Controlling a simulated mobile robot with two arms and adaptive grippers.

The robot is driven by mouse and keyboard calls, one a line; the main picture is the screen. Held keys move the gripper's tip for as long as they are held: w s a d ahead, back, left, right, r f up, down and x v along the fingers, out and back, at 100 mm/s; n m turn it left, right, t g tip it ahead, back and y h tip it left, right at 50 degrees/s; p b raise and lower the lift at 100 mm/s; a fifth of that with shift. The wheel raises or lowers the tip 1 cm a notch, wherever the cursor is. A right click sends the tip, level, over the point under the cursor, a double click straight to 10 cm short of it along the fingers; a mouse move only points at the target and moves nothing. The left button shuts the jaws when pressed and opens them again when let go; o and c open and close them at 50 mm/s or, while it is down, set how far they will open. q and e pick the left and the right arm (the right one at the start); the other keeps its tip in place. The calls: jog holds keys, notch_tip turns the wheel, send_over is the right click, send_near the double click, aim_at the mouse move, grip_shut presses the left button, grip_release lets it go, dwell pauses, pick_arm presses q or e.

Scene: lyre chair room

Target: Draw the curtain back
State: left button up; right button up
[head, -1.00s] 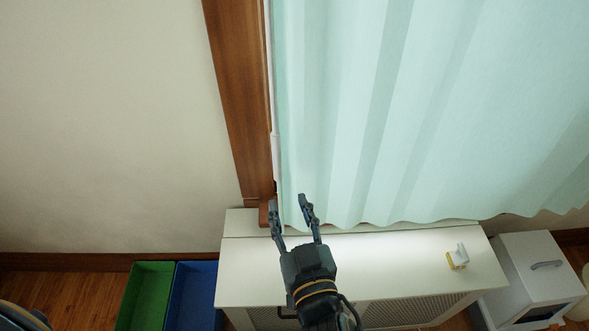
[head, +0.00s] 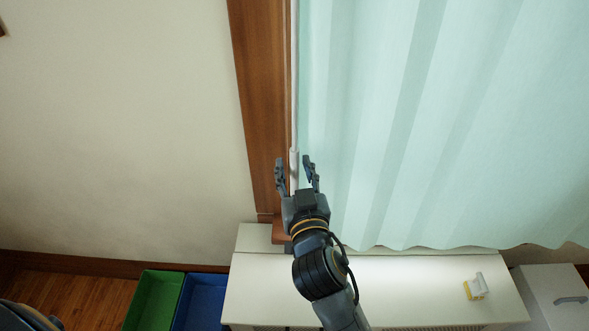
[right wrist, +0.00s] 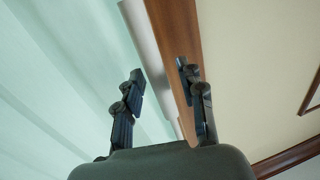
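The pale mint curtain (head: 400,120) hangs in folds over the window at the right of the head view. A thin white wand (head: 294,172) hangs along its left edge beside the wooden frame (head: 258,110). My right gripper (head: 293,163) is open, its two fingers apart on either side of the wand's lower part. In the right wrist view my gripper (right wrist: 160,72) is open, with the pale wand (right wrist: 146,35) showing beyond and between the fingers, and the curtain (right wrist: 60,80) at left. I cannot tell whether the fingers touch the wand. My left gripper is not in view.
A white cabinet (head: 370,285) stands below the curtain, with a small white and yellow object (head: 475,288) on it. A white box with a handle (head: 555,300) is at its right. Green (head: 152,302) and blue (head: 200,302) bins are at left.

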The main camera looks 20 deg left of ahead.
jog(key=shift+w, duration=0.1)
jog(key=shift+c, duration=0.4)
grip_shut()
jog(key=shift+a, duration=0.1)
